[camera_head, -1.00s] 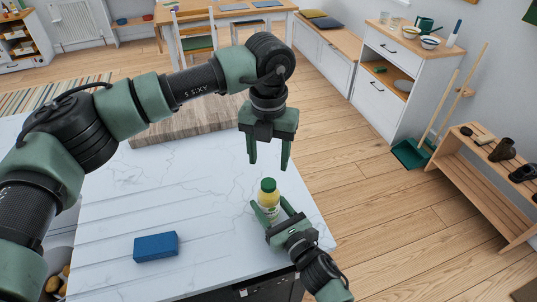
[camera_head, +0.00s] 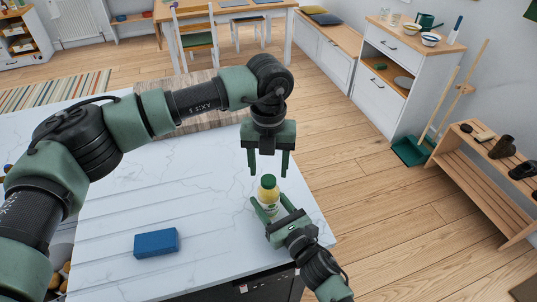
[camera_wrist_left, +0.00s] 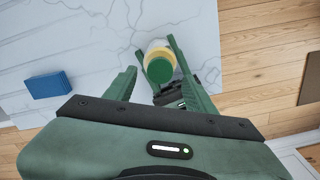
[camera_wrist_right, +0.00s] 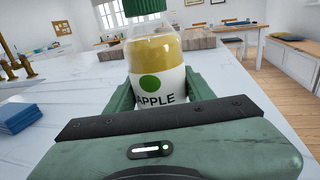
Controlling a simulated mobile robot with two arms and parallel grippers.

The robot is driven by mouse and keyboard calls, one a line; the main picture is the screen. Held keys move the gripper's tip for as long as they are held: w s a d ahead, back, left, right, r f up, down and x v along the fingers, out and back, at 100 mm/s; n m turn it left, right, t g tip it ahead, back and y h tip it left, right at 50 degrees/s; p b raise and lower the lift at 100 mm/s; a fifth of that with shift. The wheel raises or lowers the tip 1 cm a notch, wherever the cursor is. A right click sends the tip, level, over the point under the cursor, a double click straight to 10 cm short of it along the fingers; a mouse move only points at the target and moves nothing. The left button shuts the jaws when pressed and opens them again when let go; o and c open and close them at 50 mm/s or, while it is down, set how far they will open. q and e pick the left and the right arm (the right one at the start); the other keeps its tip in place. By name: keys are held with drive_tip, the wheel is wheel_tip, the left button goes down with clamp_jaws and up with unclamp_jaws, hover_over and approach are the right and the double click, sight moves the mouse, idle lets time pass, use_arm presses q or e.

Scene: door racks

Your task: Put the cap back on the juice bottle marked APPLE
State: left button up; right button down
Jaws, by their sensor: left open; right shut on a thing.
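The juice bottle (camera_head: 268,194) stands upright near the right end of the white counter. It holds yellow juice, and its label reads APPLE in the right wrist view (camera_wrist_right: 165,82). A green cap (camera_head: 268,181) sits at the bottle's top; it also shows in the left wrist view (camera_wrist_left: 159,69). I cannot tell whether it is fully seated. My right gripper (camera_head: 272,206) is shut on the bottle's body from the front. My left gripper (camera_head: 268,175) points down just above the cap, open, its fingers apart on either side and holding nothing.
A blue block (camera_head: 156,242) lies on the counter (camera_head: 200,200) at the front left. A wooden board (camera_head: 190,120) lies at the counter's back, behind my left arm. The counter's right edge is close to the bottle, with wooden floor beyond.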

sight(268, 179)
use_arm(q)
drive_tip(key=shift+f, duration=1.7)
use_arm(e)
drive_tip(key=shift+f, duration=0.1)
use_arm(q)
clamp_jaws()
